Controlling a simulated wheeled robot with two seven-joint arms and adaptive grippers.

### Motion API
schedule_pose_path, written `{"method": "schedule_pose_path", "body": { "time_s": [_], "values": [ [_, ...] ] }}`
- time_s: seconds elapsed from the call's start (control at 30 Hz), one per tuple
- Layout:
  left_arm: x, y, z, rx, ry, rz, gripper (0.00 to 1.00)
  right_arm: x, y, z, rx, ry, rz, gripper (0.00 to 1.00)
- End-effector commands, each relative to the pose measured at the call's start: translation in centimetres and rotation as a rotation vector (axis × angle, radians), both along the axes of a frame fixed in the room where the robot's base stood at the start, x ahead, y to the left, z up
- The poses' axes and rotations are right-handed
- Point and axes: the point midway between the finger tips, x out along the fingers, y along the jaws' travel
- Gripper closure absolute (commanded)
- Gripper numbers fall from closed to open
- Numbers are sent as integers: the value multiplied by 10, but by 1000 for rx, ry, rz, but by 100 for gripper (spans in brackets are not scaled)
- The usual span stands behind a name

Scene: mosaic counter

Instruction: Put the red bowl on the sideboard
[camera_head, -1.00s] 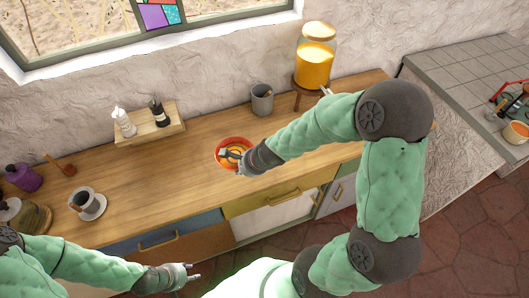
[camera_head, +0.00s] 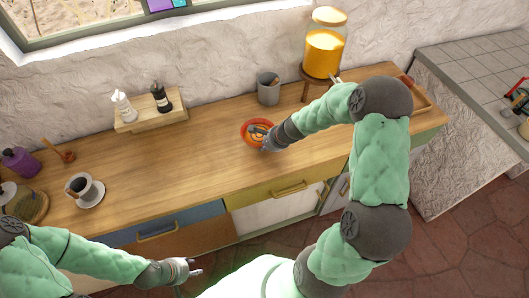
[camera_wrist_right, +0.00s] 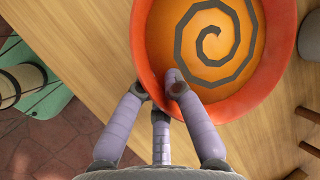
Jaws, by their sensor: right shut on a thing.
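The red bowl (camera_head: 246,134), orange inside with a dark spiral, is over the wooden top of the sideboard (camera_head: 190,165) in the head view. My right gripper (camera_head: 268,138) is at its right side. In the right wrist view the bowl (camera_wrist_right: 283,80) fills the upper part and my right gripper (camera_wrist_right: 157,84) is shut on its near wall, one finger inside the rim. I cannot tell whether the bowl touches the wood. My left gripper (camera_head: 196,266) is open and empty in front of the drawers.
A grey mug (camera_head: 268,92) and a glass jar (camera_head: 324,50) on a small stand are behind the bowl. A bottle rack (camera_head: 148,118) stands at the back left, a cup on a saucer (camera_head: 90,202) at the left. The wood left of the bowl is clear.

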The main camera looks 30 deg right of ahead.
Motion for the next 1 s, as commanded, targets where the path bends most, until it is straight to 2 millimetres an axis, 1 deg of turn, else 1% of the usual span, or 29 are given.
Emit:
{"method": "schedule_pose_path", "body": {
  "time_s": [0.03,0.1,0.2,0.47,0.63,0.67,0.7,0.73,1.0],
  "values": [
    [0,0,-7,0,0,0,60,0,-1,-10,0,1,0,100],
    [0,0,-14,0,0,0,60,1,-1,-21,0,0,0,100],
    [0,0,-20,0,0,0,60,1,-1,-31,-1,-1,0,100],
    [0,0,-18,0,0,0,60,1,-1,-30,-2,-2,0,100],
    [0,0,-23,0,0,0,60,1,-1,-35,-2,-2,0,100],
    [0,0,-22,0,0,0,60,0,0,-35,0,1,1,83],
    [0,0,-22,0,0,0,60,0,0,-35,0,1,0,71],
    [0,0,-21,0,0,0,60,0,0,-35,0,1,0,67],
    [0,0,-21,0,0,0,60,0,0,-35,0,1,0,67]
  ]
}}
